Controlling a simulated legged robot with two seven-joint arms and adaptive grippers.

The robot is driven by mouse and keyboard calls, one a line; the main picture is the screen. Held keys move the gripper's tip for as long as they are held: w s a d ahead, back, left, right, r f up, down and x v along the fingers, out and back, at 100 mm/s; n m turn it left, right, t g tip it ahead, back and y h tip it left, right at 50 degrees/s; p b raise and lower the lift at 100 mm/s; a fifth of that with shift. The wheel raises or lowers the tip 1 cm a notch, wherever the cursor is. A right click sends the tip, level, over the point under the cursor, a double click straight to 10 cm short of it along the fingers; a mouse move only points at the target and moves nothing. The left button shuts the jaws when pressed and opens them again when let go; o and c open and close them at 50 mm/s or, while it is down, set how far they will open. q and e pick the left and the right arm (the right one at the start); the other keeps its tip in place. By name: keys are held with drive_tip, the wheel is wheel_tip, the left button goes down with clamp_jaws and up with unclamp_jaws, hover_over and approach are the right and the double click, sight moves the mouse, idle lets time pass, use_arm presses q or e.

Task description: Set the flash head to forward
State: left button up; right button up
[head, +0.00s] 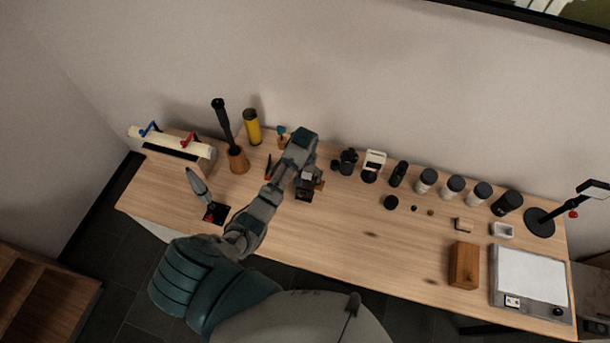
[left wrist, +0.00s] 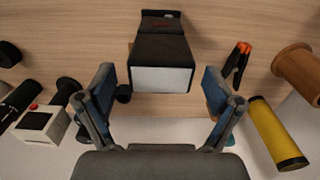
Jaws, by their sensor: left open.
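The flash has a black box-shaped head with a pale front panel (left wrist: 161,79). In the left wrist view it is at the top centre, with the panel facing the lower edge and a darker body behind it. In the head view the flash (head: 304,194) stands on the table, partly hidden by my left gripper (head: 304,172). In the left wrist view that gripper (left wrist: 159,82) is open, one finger on each side of the head, with gaps between. I cannot tell the exact head tilt. My right gripper is not in view.
A yellow cylinder (head: 253,127) and an orange-tipped clamp (left wrist: 237,62) are close by. A white-fronted device (head: 374,165) and several dark cylinders line the back right. A wooden block (head: 463,265) and a light panel (head: 530,279) are at right. The front middle is mostly clear.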

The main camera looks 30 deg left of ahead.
use_arm(q)
drive_tip(key=shift+f, duration=0.45)
drive_tip(key=shift+a, duration=0.1)
drive_tip(key=c, duration=1.1)
drive_tip(key=shift+c, duration=0.3)
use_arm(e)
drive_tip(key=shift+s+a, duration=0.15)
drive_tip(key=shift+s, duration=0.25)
